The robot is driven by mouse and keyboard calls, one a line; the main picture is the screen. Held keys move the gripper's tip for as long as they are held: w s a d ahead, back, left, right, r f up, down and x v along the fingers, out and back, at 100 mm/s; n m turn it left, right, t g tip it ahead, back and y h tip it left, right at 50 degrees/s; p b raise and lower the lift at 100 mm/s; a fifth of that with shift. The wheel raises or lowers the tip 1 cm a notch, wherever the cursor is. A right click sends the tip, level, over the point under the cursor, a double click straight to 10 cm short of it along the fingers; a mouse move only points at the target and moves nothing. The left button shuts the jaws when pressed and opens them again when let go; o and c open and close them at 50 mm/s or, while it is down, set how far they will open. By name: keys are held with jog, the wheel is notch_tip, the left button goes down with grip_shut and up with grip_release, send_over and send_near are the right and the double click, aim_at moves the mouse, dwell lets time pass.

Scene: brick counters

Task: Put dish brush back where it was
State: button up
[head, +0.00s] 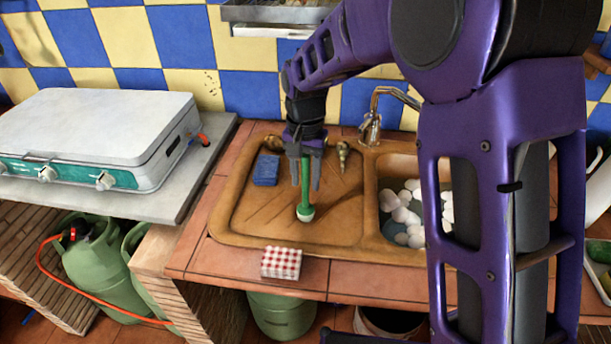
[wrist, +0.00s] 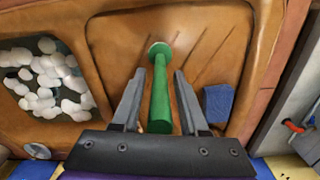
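In the wrist view, the green brush (wrist: 161,100) lies between the two fingers of my gripper (wrist: 163,76), and gaps show on both sides of the handle. The fingers look open and not pressed on it. The top of the handle is partly hidden by my gripper in the head view.
The basin at right holds several white round things (head: 403,214) below a faucet (head: 372,122). A red checked block (head: 281,263) sits at the front edge. A white stove (head: 95,125) is left.

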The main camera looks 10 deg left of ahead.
jog(key=shift+o, duration=0.3)
jog(key=shift+r, duration=0.15)
notch_tip(320, 180, up, 12)
jog(key=shift+r+p, duration=0.1)
jog(key=shift+p, duration=0.6)
jog(key=shift+s, duration=0.1)
